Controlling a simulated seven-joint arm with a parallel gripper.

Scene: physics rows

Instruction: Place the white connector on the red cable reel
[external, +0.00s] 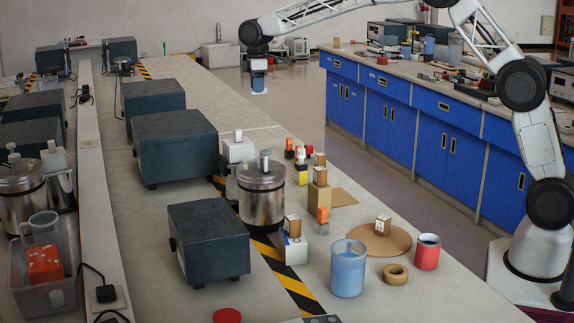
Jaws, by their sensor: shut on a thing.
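My gripper (258,80) hangs from the arm at the upper middle, pointing down, high above the far right side of the long grey bench. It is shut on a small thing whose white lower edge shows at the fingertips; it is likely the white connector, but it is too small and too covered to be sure. A red cylinder (427,254) with a dark blue top stands upright at the near right of the bench. A flat red disc (227,316) lies at the bottom edge, partly cut off. I cannot tell which of these is the red cable reel. My gripper is far from both.
Around the bench's right side stand a blue cup (348,272), a tape roll (395,274), a round brown board (350,240) with a small box, a metal canister (262,195) and several small blocks. Dark grey boxes (176,146) fill the left. Blue cabinets (390,120) stand behind.

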